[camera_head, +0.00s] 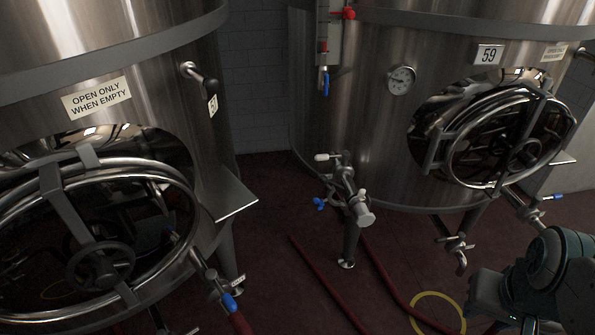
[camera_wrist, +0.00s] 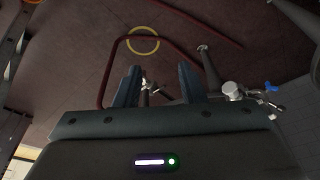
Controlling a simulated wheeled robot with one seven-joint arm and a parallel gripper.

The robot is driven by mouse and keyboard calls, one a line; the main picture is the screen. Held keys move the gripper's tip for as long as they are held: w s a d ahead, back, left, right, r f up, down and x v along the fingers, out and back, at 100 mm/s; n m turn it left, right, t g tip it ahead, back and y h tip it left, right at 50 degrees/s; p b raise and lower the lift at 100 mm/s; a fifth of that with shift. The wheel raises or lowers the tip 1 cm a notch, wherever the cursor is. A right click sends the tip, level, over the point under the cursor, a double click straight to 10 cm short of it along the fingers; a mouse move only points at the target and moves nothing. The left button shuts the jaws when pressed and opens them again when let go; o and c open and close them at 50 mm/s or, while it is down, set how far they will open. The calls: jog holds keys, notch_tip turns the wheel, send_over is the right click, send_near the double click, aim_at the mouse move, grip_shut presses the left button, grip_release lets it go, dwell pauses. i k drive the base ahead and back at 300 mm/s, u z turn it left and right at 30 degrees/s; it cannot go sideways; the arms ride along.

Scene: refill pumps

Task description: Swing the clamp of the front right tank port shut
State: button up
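On the right tank 59 (camera_head: 488,55), a metal outlet fitting (camera_head: 457,246) hangs below the round door. Another outlet fitting (camera_head: 347,185) with a blue handle (camera_head: 319,203) and a round end (camera_head: 366,219) sticks out at the tank's left side. Which is the front right port, and how its clamp stands, I cannot tell. In the wrist view my gripper (camera_wrist: 161,78) is open, its two dark fingers apart. A small shiny fitting (camera_wrist: 147,87) shows between them; contact is unclear. A rounded metal fitting (camera_wrist: 232,90) with a blue handle (camera_wrist: 271,87) lies to their right.
The left tank 57 (camera_head: 212,104) has a large round door and a valve with a blue handle (camera_head: 229,302) on a red hose. Red hoses (camera_head: 375,265) and a yellow ring (camera_head: 437,296) lie on the dark red floor. My arm shows at lower right.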

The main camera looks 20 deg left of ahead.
aim_at(322, 180)
jog(key=u, duration=0.6)
jog(key=i, duration=0.5)
jog(key=u, duration=1.25)
jog(key=i, duration=0.4)
jog(key=z, duration=0.7)
